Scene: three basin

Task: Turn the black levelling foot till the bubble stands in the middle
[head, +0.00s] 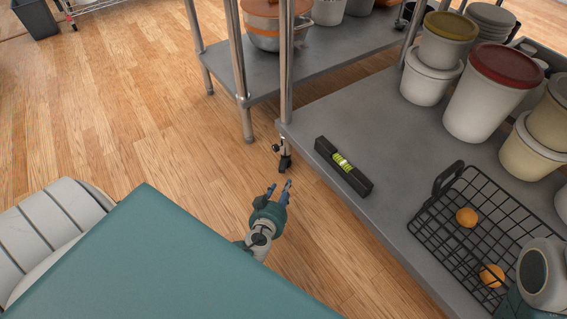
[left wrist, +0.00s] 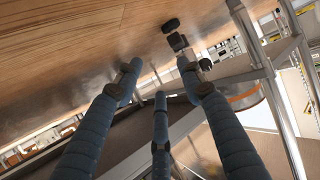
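The black levelling foot (head: 285,161) is at the bottom of the shelf's near corner post, with a small dark knob at its left. It also shows in the left wrist view (left wrist: 177,41), just beyond the fingertips. My left gripper (head: 279,187) is below the foot in the head view, fingers pointing at it. Its blue fingers (left wrist: 158,70) are spread, with nothing between them, apart from the foot. A black spirit level (head: 326,149) lies on the grey shelf near its edge. Its yellow-green vial (head: 343,162) shows, but the bubble's place is too small to tell. My right gripper is out of view.
The grey metal shelf (head: 390,125) carries lidded tubs (head: 486,95) and a black wire basket (head: 449,222) with oranges. Another shelf with a pot (head: 268,38) stands behind. The wooden floor (head: 130,120) left of the foot is clear.

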